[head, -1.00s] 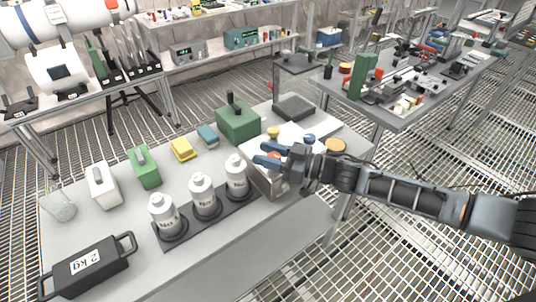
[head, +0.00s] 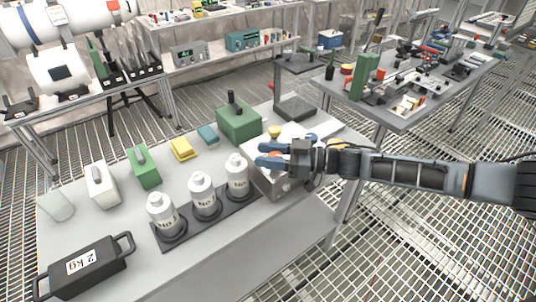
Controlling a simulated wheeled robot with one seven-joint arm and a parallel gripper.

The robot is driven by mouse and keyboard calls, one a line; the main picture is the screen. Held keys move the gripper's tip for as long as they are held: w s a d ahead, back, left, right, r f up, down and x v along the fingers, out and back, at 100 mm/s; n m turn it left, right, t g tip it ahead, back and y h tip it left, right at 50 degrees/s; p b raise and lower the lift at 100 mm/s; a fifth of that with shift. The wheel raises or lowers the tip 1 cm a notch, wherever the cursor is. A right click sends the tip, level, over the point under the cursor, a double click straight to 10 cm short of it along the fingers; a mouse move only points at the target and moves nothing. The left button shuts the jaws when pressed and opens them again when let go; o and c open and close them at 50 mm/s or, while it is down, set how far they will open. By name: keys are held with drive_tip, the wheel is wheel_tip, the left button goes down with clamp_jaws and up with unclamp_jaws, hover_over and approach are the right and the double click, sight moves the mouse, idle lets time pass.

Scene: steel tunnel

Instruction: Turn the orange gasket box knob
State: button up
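The gasket box (head: 270,182) is a grey metal box on the right part of the near table. The orange knob (head: 275,155) sits on its top and shows only as a small orange patch between my fingers. My gripper (head: 265,154) reaches in from the right, over the box top. Its two blue fingers are apart, one on the far side and one on the near side of the knob. I cannot tell whether they touch it. My gripper and wrist hide much of the box top.
A yellow knob (head: 274,131) and a blue knob (head: 311,137) stand close behind my gripper. White bottles (head: 237,178) in a dark rack stand left of the box. A green box (head: 238,124) is behind. A black 2 kg weight (head: 88,266) lies at front left.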

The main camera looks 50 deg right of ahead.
drive_tip(key=o, duration=0.4)
drive_tip(key=shift+f, duration=0.1)
drive_tip(key=shift+b+v, duration=0.85)
drive_tip(key=shift+v, duration=3.05)
